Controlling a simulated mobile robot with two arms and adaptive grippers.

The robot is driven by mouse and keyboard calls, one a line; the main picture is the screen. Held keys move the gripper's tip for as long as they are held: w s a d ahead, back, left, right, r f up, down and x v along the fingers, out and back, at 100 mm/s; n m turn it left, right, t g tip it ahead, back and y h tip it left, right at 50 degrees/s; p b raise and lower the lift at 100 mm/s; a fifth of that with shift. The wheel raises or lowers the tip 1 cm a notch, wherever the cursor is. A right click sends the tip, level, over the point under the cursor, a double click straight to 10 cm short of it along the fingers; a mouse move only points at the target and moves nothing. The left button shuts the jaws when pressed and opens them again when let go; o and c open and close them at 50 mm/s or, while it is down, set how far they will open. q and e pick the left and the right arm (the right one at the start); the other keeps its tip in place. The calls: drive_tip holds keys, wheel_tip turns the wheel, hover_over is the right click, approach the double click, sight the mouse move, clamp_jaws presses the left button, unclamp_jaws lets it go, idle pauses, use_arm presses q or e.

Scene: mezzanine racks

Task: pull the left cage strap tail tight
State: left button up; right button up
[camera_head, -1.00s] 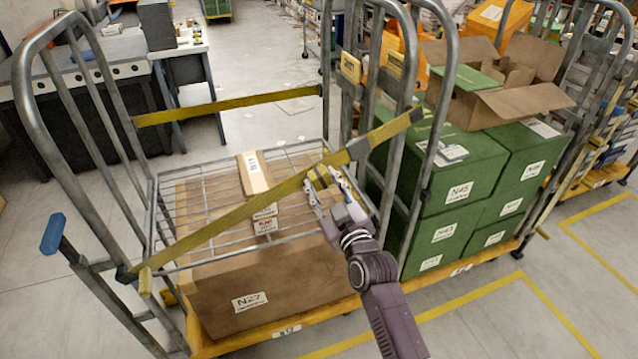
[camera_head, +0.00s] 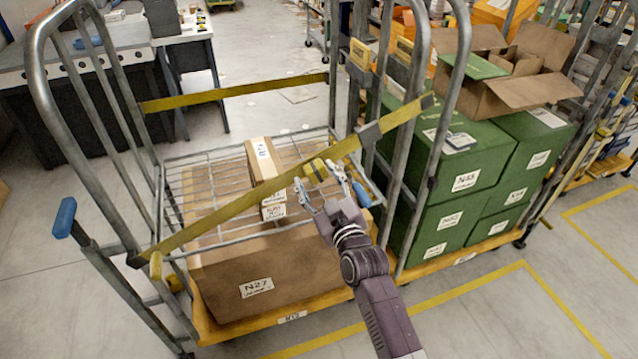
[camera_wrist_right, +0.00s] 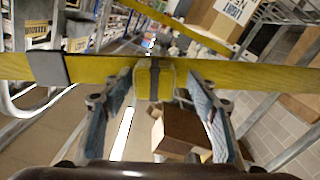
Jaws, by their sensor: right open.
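The left cage (camera_head: 95,190) has a yellow strap (camera_head: 235,207) slanting across its front, from low on the left post up to the right. A grey buckle (camera_head: 370,134) sits on the strap; it also shows in the wrist view (camera_wrist_right: 47,68). A short yellow tail piece (camera_head: 316,169) with a grey band hangs at the strap; it shows in the wrist view (camera_wrist_right: 146,82). My right gripper (camera_head: 318,180) is open in front of the strap, its blue-padded fingers either side of the tail piece. Whether they touch it I cannot tell. My left gripper is out of view.
Inside the cage are a large brown carton (camera_head: 225,275) labelled N27, a wire shelf (camera_head: 205,180) and a small carton (camera_head: 262,160). A second yellow strap (camera_head: 235,92) crosses the back. Green boxes (camera_head: 465,170) fill the cage to the right. Floor in front is clear.

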drive_tip(key=v, duration=1.2)
drive_tip(key=s+d+f+m+g+h, duration=0.1)
drive_tip(key=s+f+g, duration=0.15)
drive_tip(key=f, duration=0.95)
drive_tip(key=s+d+f+m+g+h, duration=0.1)
drive_tip(key=s+f+g, duration=0.15)
drive_tip(key=f, duration=0.95)
drive_tip(key=s+d+f+g+h, duration=0.1)
drive_tip(key=s+d+f+g, duration=0.1)
drive_tip(key=s+f, duration=0.45)
drive_tip(key=s+d+f+g, duration=0.2)
drive_tip(key=s+d+f, duration=0.1)
drive_tip(key=f, duration=0.7)
drive_tip(key=s+d+f+m+g+h, duration=0.1)
drive_tip(key=s+d+f+g, duration=0.1)
drive_tip(key=s+f, duration=0.4)
drive_tip(key=s+d+f+m+g, duration=0.1)
drive_tip(key=s+d+f, duration=0.4)
drive_tip(key=s, duration=1.1)
drive_tip(key=s+d+f+m+g+h, duration=0.1)
drive_tip(key=s+d+f+g, duration=0.3)
drive_tip(key=s+f, duration=0.3)
drive_tip(key=s, duration=0.5)
drive_tip(key=shift+f+m+h, duration=0.3)
drive_tip(key=shift+f, duration=0.1)
